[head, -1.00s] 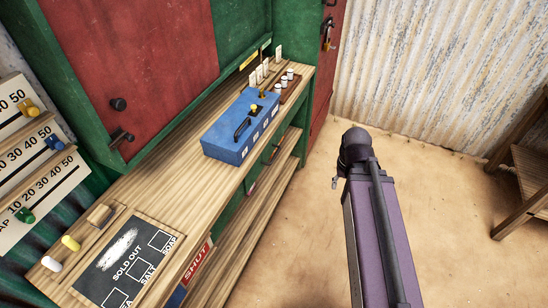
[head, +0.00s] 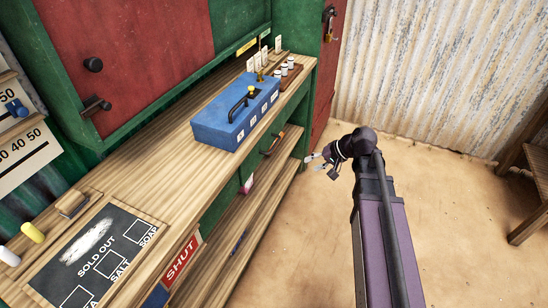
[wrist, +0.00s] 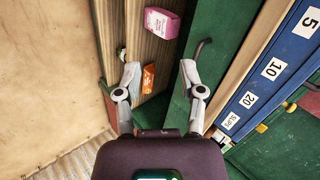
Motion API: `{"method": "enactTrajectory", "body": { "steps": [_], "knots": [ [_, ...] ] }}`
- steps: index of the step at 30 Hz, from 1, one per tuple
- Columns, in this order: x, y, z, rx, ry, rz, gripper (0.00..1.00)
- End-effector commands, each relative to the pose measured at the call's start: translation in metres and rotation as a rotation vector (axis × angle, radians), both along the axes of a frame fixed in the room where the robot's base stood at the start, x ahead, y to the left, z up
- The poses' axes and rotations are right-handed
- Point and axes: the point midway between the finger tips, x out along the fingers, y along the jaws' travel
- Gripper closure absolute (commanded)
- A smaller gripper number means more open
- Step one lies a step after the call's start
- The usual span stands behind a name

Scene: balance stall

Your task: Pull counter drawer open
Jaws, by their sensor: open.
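The counter drawer has a green front (wrist: 217,28) under the wooden counter top, with a dark curved handle (wrist: 201,47) on it in the wrist view. In the head view the handle (head: 271,147) shows below the blue box. The drawer front looks flush with the counter. My gripper (wrist: 160,74) is open and empty, its right finger close to the handle in the picture; I cannot tell if they touch. In the head view my gripper (head: 314,162) is out to the right of the drawer front, pointing toward the counter.
A blue box (head: 236,118) with number labels stands on the counter (head: 170,157). A pink packet (wrist: 160,22) and an orange packet (wrist: 148,78) are on the shelf below. A sold-out board (head: 98,252) lies at the near end. Sandy floor (head: 285,240) is clear; a wooden table (head: 530,190) stands right.

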Motion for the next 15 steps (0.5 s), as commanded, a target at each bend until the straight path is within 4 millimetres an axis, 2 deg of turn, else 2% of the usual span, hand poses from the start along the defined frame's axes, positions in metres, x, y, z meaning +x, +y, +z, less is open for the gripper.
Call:
{"method": "enactTrajectory", "body": {
  "steps": [1,9,15],
  "knots": [
    [0.010,0.002,-0.015,0.042,-0.008,-0.011,0.49],
    [0.049,0.014,-0.031,0.284,-0.044,-0.067,0.49],
    [0.075,0.016,-0.038,0.451,-0.068,-0.110,0.49]
  ]
}}
